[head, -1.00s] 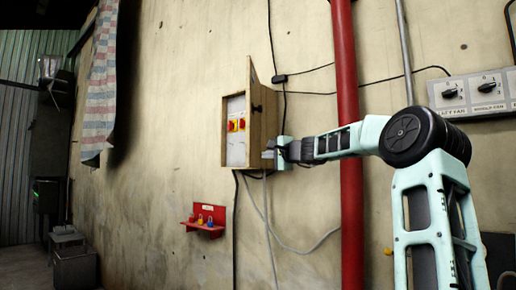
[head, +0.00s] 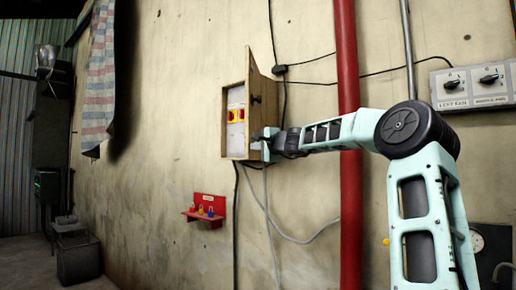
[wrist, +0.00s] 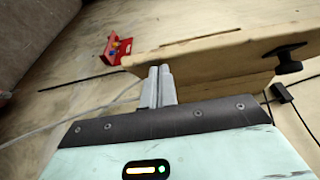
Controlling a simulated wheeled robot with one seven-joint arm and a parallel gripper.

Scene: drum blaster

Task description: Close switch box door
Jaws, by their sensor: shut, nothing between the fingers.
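The wooden switch box (head: 237,118) is on the wall in the head view, with red and yellow switches (head: 236,116) showing inside. Its wooden door (head: 262,90) stands open on the right side, with a dark knob (head: 256,99) on it. In the wrist view the door (wrist: 215,56) crosses the upper middle, with the black knob (wrist: 289,57) at right. My gripper (wrist: 158,72) is shut and empty, fingertips close to the door's lower edge; I cannot tell if they touch. In the head view my gripper (head: 266,146) is at the door's lower part.
A red shelf with small padlocks (head: 206,211) is on the wall below the box; it also shows in the wrist view (wrist: 117,48). A red vertical pipe (head: 349,130) runs behind my arm. Cables (head: 270,215) hang below the box. A grey switch panel (head: 474,84) is at right.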

